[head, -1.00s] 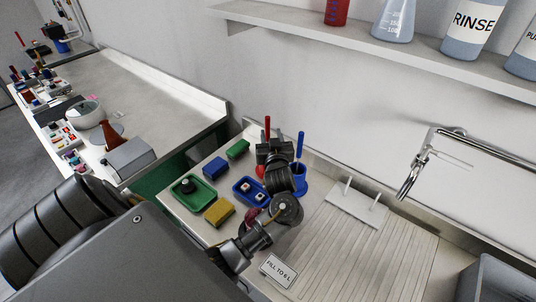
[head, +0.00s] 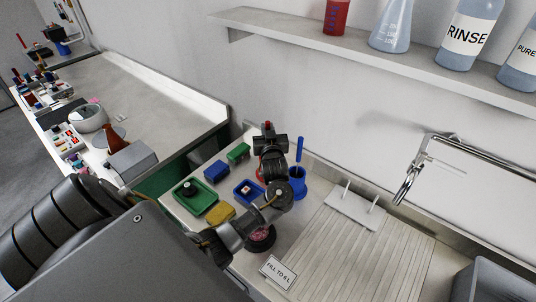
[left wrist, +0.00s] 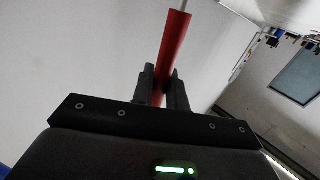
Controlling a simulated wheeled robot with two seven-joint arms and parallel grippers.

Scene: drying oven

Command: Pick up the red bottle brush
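The red bottle brush (left wrist: 172,50) shows in the left wrist view as a red handle with a thin grey rod at its upper end. The handle runs between the two fingers of my left gripper (left wrist: 162,88), which sit close on both sides of it. In the head view my left gripper (head: 270,145) is above the back of the counter, beside the blue brush in its holder. There my gripper and wrist hide most of the red brush. My right gripper is not in view.
A blue holder with a blue brush (head: 299,184) stands just right of my gripper. A green tray (head: 195,208), a blue tray (head: 239,197), a yellow sponge (head: 220,215) and blue and green blocks lie left. A ribbed drainboard (head: 355,255) and tap are right; a shelf (head: 300,30) is above.

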